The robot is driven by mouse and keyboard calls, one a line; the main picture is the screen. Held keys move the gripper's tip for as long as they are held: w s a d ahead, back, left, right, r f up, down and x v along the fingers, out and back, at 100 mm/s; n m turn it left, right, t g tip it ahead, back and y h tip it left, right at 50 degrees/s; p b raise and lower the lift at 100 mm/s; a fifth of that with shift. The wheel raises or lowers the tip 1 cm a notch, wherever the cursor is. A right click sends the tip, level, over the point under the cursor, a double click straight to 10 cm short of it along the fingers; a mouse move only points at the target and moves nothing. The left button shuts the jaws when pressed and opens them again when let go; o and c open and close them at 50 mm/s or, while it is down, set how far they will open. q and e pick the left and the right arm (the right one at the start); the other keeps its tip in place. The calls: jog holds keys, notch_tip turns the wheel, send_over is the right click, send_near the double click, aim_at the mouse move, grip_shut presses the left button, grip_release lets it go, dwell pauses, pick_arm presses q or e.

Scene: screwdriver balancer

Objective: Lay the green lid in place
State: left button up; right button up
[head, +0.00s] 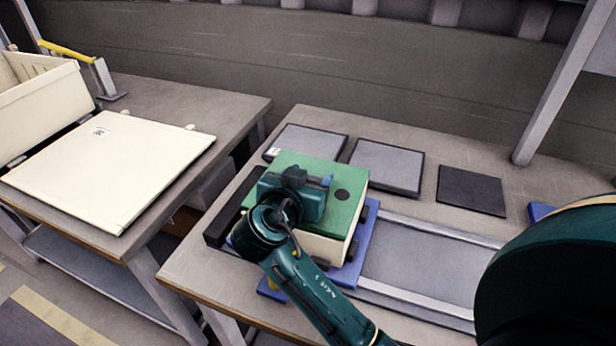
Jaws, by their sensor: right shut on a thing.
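The green lid (348,181) is a flat square plate with a dark round spot near its right side. It is over a cream box (325,247) and looks roughly lined up with it; whether it rests fully on the box I cannot tell. The box stands on a blue carrier (356,262) on the right-hand table. My right gripper (300,183) is above the lid, shut on it; its body and wrist hide the fingertips and the lid's near left part. My left gripper is not in view.
Two grey pads (387,166) (308,143) and a dark pad (471,190) lie behind the box. Rails (425,260) run right from the carrier. A cream panel (110,165) and an open cream bin (40,105) are on the left table, across a gap.

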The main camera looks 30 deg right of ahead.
jog(key=shift+a, duration=0.15)
jog(key=o, duration=1.2)
jog(key=shift+f, duration=0.1)
jog(key=shift+o, duration=0.2)
